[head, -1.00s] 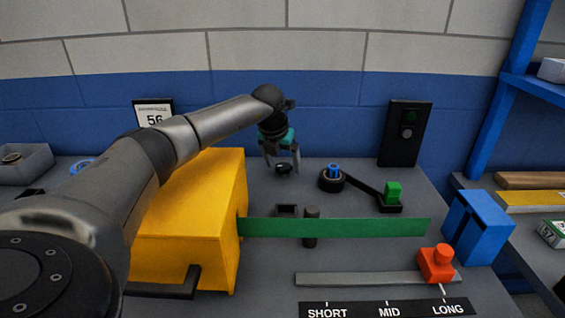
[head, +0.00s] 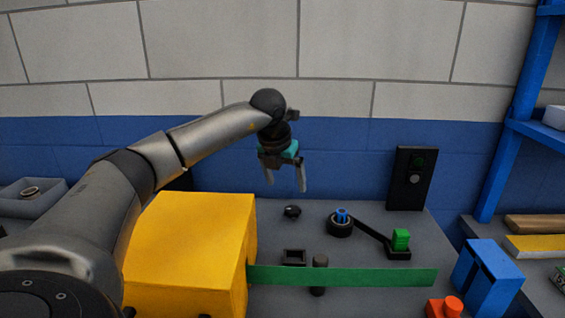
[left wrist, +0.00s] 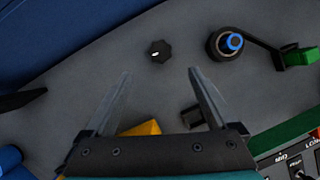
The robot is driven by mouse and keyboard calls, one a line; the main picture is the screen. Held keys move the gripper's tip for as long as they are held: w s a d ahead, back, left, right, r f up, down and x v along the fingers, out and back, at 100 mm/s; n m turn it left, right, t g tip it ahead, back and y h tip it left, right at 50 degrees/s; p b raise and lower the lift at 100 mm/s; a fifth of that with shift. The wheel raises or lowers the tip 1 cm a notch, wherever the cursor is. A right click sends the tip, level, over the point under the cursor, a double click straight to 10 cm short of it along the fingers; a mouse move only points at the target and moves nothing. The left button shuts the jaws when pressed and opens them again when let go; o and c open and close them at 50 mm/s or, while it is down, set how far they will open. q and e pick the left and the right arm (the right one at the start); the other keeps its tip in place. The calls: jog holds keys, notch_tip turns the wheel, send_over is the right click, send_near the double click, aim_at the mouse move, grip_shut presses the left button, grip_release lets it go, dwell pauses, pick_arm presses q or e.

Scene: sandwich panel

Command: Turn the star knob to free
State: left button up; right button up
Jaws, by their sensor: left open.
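The star knob (head: 292,211) is a small black knob on the grey panel top, behind the small square black box. In the left wrist view the knob (left wrist: 159,49) has a lobed edge and a short white mark on its left side. Any wording around it is not readable. My left gripper (head: 286,187) is open, fingers pointing down, above the knob and clear of it. In the left wrist view the gripper (left wrist: 160,74) has nothing between its fingers, and the knob shows just beyond the fingertips. My right gripper is not in view.
A yellow box (head: 185,245) stands left, with a green strip (head: 345,276) running right from it. A round black base with a blue centre (head: 341,216) and an arm to a green block (head: 401,239) lie right of the knob. A black switch plate (head: 410,178) stands behind.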

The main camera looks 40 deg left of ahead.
pick_arm(q)
jog(key=shift+p+v, duration=0.3)
jog(key=shift+v, duration=1.85)
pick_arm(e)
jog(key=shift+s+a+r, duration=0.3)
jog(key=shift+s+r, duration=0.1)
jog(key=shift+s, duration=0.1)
